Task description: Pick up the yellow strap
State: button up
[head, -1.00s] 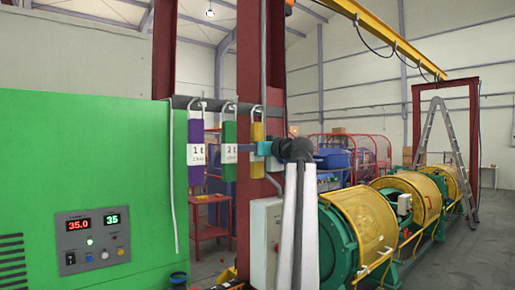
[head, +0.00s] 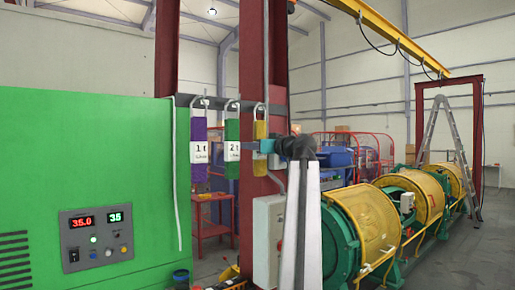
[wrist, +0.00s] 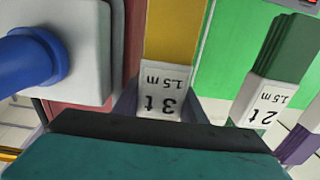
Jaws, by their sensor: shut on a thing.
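The yellow strap (head: 261,125) hangs from the rack at the right end of a row of straps in the head view. In the wrist view the yellow strap (wrist: 174,35) appears upside down, with a white label reading 3 t, 1.5 m. My gripper (head: 268,146) is at the label part of the strap, coming from the right, and is shut on it. The strap's top loop still lies at its hook.
A green strap (head: 232,145) labelled 2 t and a purple strap (head: 199,150) labelled 1 t hang to the left. A red column (head: 254,215) stands behind. A grey box (head: 268,240) is mounted below. A green cabinet (head: 80,150) fills the left.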

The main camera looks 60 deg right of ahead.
aim_at(254, 136)
jog(key=shift+r, duration=0.2)
jog(key=r+b, duration=0.2)
jog(key=r, duration=0.1)
jog(key=shift+s, duration=0.2)
jog(key=b+v, duration=0.6)
jog(key=v, duration=1.1)
jog(key=shift+s+a+r, duration=0.15)
jog(key=shift+s+a, duration=0.05)
jog(key=shift+s, duration=0.05)
dwell(0.8)
